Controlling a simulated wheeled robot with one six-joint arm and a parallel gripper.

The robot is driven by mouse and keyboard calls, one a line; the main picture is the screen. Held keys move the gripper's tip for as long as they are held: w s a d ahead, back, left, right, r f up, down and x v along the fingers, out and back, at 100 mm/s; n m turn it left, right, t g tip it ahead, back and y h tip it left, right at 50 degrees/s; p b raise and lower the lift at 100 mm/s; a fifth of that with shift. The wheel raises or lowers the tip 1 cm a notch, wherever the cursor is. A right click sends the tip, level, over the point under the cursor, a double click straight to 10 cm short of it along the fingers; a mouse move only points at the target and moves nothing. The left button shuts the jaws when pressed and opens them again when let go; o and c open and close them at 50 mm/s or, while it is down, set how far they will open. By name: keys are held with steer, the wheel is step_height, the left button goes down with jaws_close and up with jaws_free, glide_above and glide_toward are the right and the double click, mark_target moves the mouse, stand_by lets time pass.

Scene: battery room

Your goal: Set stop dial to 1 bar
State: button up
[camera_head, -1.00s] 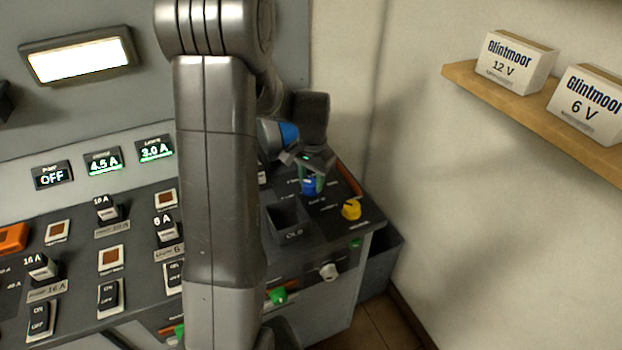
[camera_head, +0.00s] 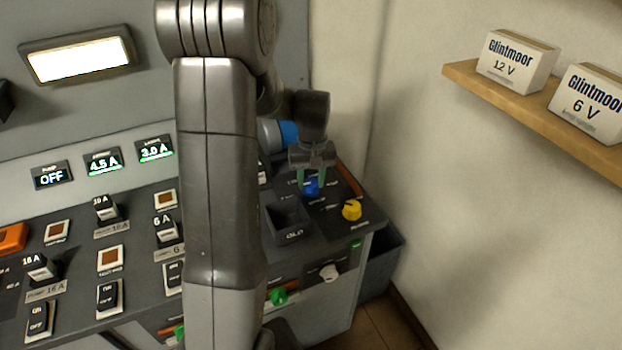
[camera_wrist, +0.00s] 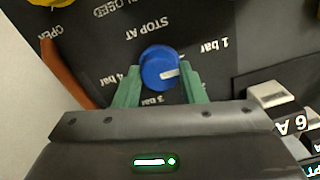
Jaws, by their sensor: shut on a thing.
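The blue stop dial (camera_head: 312,189) is on the dark panel at the right end of the console. In the wrist view the dial (camera_wrist: 158,66) sits between the two green fingers of my gripper (camera_wrist: 161,84), which is shut on it. The dial's white mark points right, toward the right finger and below the "1 bar" label (camera_wrist: 213,46). The labels "3 bar" and "4 bar" lie on the near left side; "STOP AT" is beyond the dial. No "2 bar" label is visible. In the head view my gripper (camera_head: 311,177) comes down onto the dial from above.
A yellow knob (camera_head: 351,210) and an orange-red bar (camera_head: 348,178) are close to the dial. A dark open-topped holder (camera_head: 288,222) stands to its left. A 6 A plug (camera_wrist: 277,100) is near the gripper. The wall is to the right.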

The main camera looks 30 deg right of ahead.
mark_target(312, 182)
steer(key=shift+n, duration=0.4)
steer(key=o, duration=1)
step_height(312, 182, up, 14)
steer(key=shift+d, duration=0.2)
steer(key=shift+f, duration=0.15)
steer(key=f, duration=1.3)
steer(key=shift+a+f, duration=0.2)
steer(key=shift+f, duration=0.15)
